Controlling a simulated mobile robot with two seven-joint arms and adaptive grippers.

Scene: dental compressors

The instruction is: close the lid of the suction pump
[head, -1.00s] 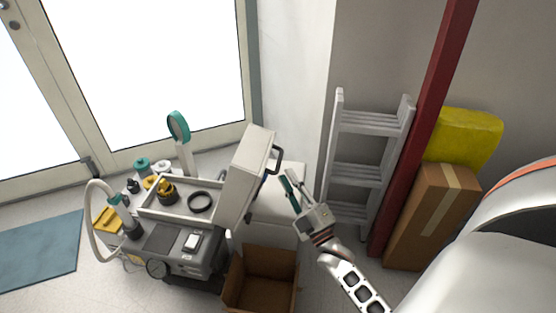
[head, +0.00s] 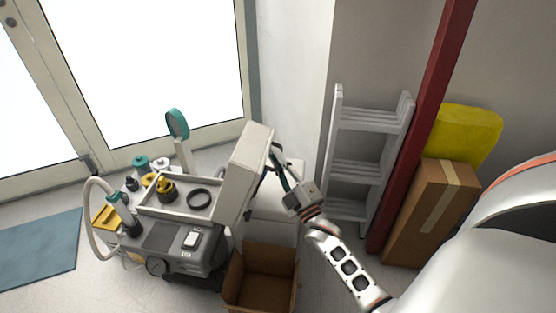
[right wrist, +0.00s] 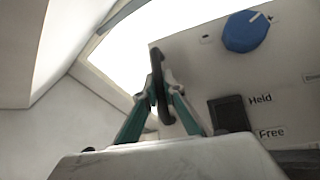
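The suction pump (head: 172,243) is a grey and white unit on the floor at left. Its pale lid (head: 246,170) stands raised, nearly upright, at the right side of the open tray. My right gripper (head: 277,165) is at the lid's outer face. In the right wrist view, the black lid handle (right wrist: 157,66) passes between the teal-padded fingers of the right gripper (right wrist: 157,100), which close in on both its sides. The lid panel there (right wrist: 200,60) carries a blue knob and the labels "Held" and "Free". My left gripper is not in view.
An open cardboard box (head: 260,282) stands on the floor right of the pump. A grey step ladder (head: 358,165), a red post (head: 420,130), a tall carton (head: 435,215) and a yellow item (head: 465,135) line the right wall. A blue mat (head: 40,253) lies at left.

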